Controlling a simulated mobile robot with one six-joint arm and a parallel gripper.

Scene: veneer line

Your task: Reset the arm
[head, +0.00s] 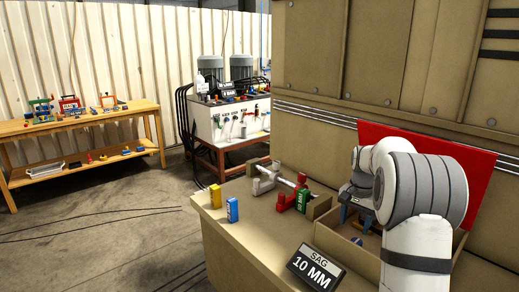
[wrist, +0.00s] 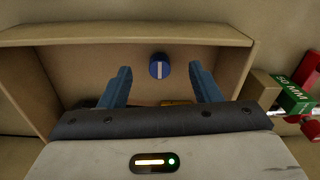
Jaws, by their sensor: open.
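My arm reaches over an open wooden box (head: 335,241) on the tan bench. My gripper (wrist: 161,80) is open, with its two blue fingers spread apart and nothing between them that I can see held. In the head view the gripper (head: 352,212) is partly hidden by my own arm. A round blue piece with a white stripe (wrist: 159,67) shows beyond and between the fingertips, inside the box (wrist: 120,32). A bit of orange or yellow shows low between the fingers, mostly hidden by the gripper body.
Left of the box stands a fixture with a rod, red parts and a green block (head: 302,201). A black sign reading SAG 10 MM (head: 316,267), a yellow block (head: 215,196) and a blue block (head: 232,210) stand on the bench. A red panel (head: 425,150) stands behind my arm.

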